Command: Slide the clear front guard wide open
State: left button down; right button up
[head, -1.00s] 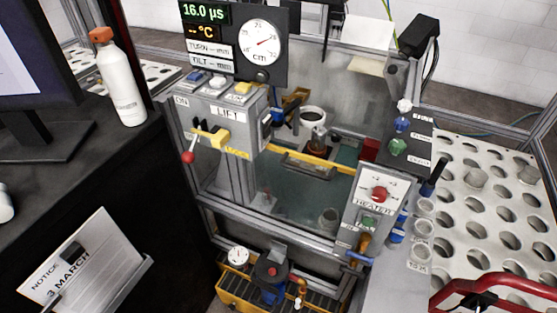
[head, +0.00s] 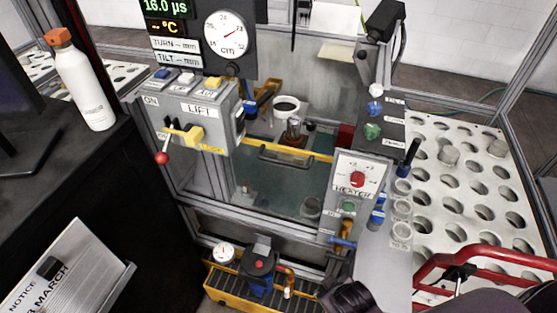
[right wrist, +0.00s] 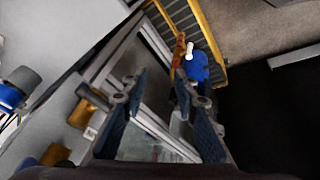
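The clear front guard (head: 275,188) is a see-through panel in the grey metal frame at the front of the machine. A yellow bar (head: 313,154) with a grey handle-like piece (head: 285,155) runs along its top. The guard appears to cover the front opening; its exact edges are hard to make out. My right gripper (head: 347,297) shows dark at the bottom of the head view, below and in front of the guard, apart from the bar. In the right wrist view, my right gripper (right wrist: 158,88) has its two fingers apart with nothing between them. My left gripper is out of view.
The lift box (head: 190,108) with a red-knobbed lever stands left of the guard. The heater panel (head: 357,180) stands right of it. A yellow tray (head: 235,296) with a blue pump (head: 259,270) lies below. A red tubular handle (head: 430,262) is at lower right.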

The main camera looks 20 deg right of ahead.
notch_tip(320, 180, up, 12)
jog(key=w+t, duration=0.1)
jog(key=w, duration=0.2)
jog(key=n+t+y, duration=0.4)
jog(key=n+t, duration=0.6)
jog(key=n, duration=0.4)
send_near(283, 164)
jog(key=w, duration=0.3)
jog(key=shift+w+a+f+n, duration=0.3)
jog(key=shift+w+a+n, duration=0.15)
jog(key=shift+w, duration=0.1)
jog(key=p+x, duration=0.2)
jog(key=x, duration=0.4)
jog(key=shift+w+f, duration=0.1)
jog(key=shift+w, duration=0.25)
grip_shut()
